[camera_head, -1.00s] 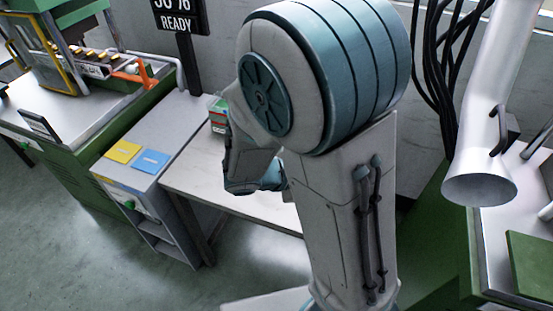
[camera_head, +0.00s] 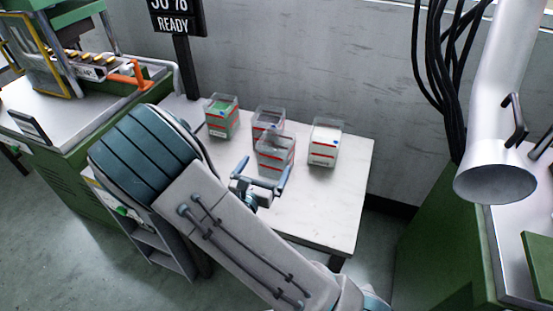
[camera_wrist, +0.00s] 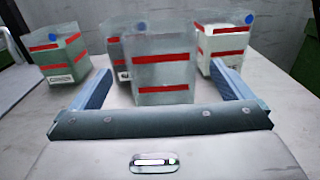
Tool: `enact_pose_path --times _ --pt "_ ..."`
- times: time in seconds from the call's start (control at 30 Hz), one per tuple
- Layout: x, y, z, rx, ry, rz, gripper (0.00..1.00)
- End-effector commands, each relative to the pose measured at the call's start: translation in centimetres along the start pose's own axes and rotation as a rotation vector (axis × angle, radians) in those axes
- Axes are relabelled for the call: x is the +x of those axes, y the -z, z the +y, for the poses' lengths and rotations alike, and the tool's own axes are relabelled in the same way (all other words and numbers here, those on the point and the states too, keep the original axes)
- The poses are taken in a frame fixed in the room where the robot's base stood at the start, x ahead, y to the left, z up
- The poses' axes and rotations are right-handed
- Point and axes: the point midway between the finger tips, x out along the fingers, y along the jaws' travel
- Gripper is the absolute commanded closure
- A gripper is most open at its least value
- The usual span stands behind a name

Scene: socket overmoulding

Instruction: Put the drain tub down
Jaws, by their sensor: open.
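Several clear tubs with red bands stand on the white table. The nearest tub (camera_head: 275,157) stands right in front of my gripper (camera_head: 262,182); in the wrist view this tub (camera_wrist: 164,85) is centred ahead, between the lines of the two fingers. My gripper (camera_wrist: 160,90) is open, with its blue fingers apart and no tub held. A tub with dark contents (camera_head: 267,122) stands just behind, partly hidden by the nearest one. A tub with green contents (camera_head: 221,118) is at left, and one with white contents (camera_head: 324,145) at right. I cannot read which is the drain tub.
The white table (camera_head: 340,205) is bare at its front right. A wall (camera_head: 310,60) is close behind it. A green machine (camera_head: 75,120) stands at left, and a white duct (camera_head: 490,150) hangs at right above another green machine (camera_head: 440,240).

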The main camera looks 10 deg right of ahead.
Motion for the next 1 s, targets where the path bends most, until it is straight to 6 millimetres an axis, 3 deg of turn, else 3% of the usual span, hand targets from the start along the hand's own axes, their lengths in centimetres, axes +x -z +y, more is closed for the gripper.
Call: enact_pose_path --times 0.13,0.37,0.7,1.0 --pt "2.7 0.0 -0.1 -0.001 0.004 -0.001 0.00" --pt "4.5 0.0 -0.1 -0.001 0.002 0.000 0.00" --pt "9.0 -0.1 -0.2 0.000 0.003 0.000 0.00" --pt "9.4 -0.1 -0.1 0.000 0.001 0.001 0.03"
